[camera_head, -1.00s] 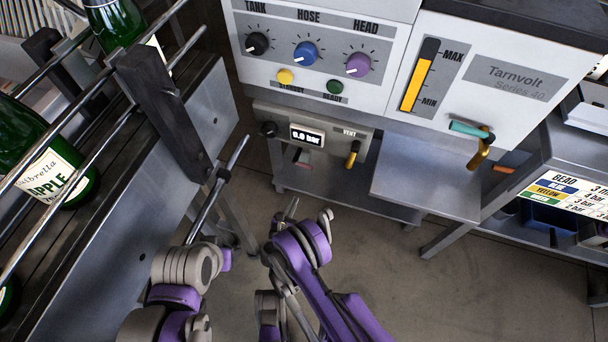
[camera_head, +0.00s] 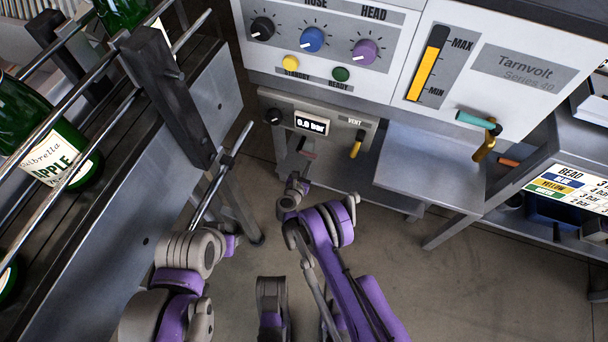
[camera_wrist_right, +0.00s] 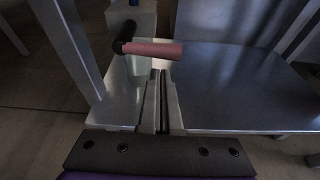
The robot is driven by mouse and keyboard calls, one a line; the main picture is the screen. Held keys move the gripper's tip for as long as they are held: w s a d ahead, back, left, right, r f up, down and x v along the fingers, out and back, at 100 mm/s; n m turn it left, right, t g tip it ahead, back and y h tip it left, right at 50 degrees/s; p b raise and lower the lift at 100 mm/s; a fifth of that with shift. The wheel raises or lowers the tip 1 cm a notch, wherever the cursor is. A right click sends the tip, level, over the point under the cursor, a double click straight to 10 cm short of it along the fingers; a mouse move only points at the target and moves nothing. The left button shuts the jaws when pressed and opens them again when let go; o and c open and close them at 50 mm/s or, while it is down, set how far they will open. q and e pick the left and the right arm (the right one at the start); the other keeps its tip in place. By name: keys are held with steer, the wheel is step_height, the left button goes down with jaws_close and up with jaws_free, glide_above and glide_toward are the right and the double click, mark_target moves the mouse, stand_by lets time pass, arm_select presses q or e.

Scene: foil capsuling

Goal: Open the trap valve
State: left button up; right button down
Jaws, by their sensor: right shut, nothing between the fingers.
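The likely trap valve, a small lever with a dull red handle (camera_head: 309,154), sits low under the grey panel with the pressure display, in the head view. In the right wrist view its pink-red handle (camera_wrist_right: 155,50) lies sideways, pointing right from a black pivot (camera_wrist_right: 124,37). My right gripper (camera_head: 296,181) is below this lever in the head view. In the wrist view its fingers (camera_wrist_right: 162,82) are shut together and empty, with their tips close to the handle; I cannot tell whether they touch it. My left arm shows at lower left; its gripper is not visible.
The grey panel has a display (camera_head: 311,123) reading 0.0 bar and a yellow vent lever (camera_head: 357,145). A metal shelf (camera_head: 430,165) juts out to the right. A bottle conveyor (camera_head: 150,190) with rails stands left. Open floor lies below.

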arm_select(q)
steer(key=shift+f, duration=0.15)
arm_select(e)
steer(key=shift+w+d+r, duration=0.1)
steer(key=shift+w+r, duration=0.1)
steer(key=shift+w, duration=0.05)
